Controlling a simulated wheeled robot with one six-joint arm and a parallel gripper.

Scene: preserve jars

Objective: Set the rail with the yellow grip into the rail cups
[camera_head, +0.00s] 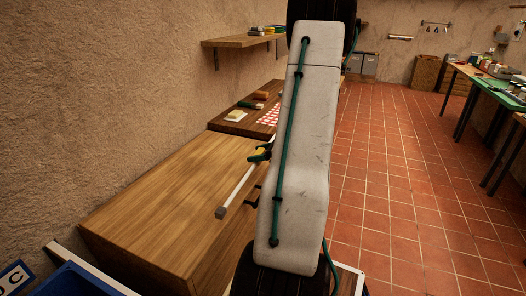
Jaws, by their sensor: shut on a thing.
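The rail (237,191) is a thin white rod with a grey end cap. It slants across the front edge of the wooden counter, near end low and left, far end hidden behind my arm. Its yellow grip (260,150) shows in part beside my arm. My gripper (262,154) is shut on the rail at the yellow grip; my pale arm link hides most of it. A dark bracket (250,204), perhaps a rail cup, sticks out from the counter's front below the rail. I cannot see another cup clearly.
The wooden counter top (165,195) is bare. Behind it, a darker board (222,128) holds food items and a red checked cloth (268,116). A wall shelf (235,41) is above. A blue bin (85,280) is at the lower left. Tiled floor (400,190) is open on the right.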

